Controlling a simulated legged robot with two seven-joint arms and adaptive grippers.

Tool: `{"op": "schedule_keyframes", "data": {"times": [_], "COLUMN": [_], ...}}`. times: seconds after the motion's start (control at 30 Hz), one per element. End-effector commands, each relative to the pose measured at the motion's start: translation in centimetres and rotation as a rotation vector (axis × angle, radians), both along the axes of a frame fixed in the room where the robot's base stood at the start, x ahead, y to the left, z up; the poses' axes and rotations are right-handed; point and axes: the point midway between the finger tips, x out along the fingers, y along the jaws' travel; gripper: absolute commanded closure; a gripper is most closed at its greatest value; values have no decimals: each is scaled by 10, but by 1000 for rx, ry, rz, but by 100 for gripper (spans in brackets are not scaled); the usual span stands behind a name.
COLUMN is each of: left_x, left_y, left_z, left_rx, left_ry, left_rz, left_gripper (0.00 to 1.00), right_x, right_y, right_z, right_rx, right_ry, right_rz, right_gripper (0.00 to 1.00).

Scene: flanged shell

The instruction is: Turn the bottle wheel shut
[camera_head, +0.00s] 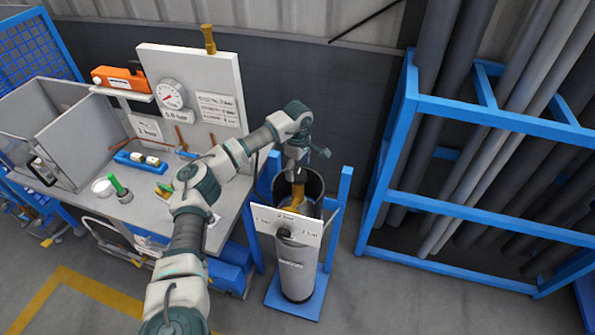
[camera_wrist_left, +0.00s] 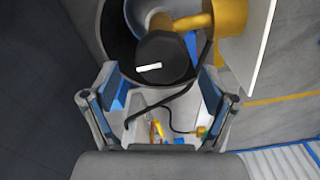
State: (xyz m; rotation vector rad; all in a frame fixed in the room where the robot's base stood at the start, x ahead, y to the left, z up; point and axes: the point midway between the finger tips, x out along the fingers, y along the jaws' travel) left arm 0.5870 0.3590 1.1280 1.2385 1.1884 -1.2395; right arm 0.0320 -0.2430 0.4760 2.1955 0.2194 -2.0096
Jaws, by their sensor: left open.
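The grey gas bottle (camera_head: 296,272) stands upright in a blue frame, with a white label plate in front of its top. A brass-yellow valve (camera_head: 297,193) sits inside the dark round collar (camera_head: 315,187). In the left wrist view, a dark faceted wheel (camera_wrist_left: 167,48) with a white mark sits beside the yellow valve body (camera_wrist_left: 228,15). My left gripper (camera_wrist_left: 158,95) is open and empty, its fingers spread on either side below the wheel. In the head view, the left gripper (camera_head: 295,172) hangs over the collar, partly hiding the valve. Contact with the wheel cannot be told. My right gripper is out of view.
A workbench (camera_head: 140,205) with a pressure gauge (camera_head: 170,94) on a white panel stands left of the bottle. A blue rack (camera_head: 480,205) of grey pipes stands to the right. A thin black cable (camera_wrist_left: 190,90) curves near the wheel.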

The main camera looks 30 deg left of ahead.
Motion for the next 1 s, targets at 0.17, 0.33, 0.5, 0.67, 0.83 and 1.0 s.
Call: {"op": "schedule_keyframes", "data": {"times": [0.17,0.33,0.5,0.67,0.83,1.0], "left_x": [2,2,3,2,2,2], "left_y": [1,3,4,4,4,4], "left_z": [42,76,95,100,99,99], "left_rx": [-2,-2,-3,-3,-3,-3], "left_ry": [-5,-4,-3,-2,-2,-2], "left_rz": [1,2,1,1,1,1], "left_gripper": [15,15,15,15,15,15], "right_x": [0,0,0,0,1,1], "right_y": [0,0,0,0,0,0], "right_z": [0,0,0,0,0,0], "right_rx": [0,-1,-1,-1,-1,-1], "right_ry": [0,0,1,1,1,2], "right_rz": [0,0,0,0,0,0], "right_gripper": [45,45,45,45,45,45]}}
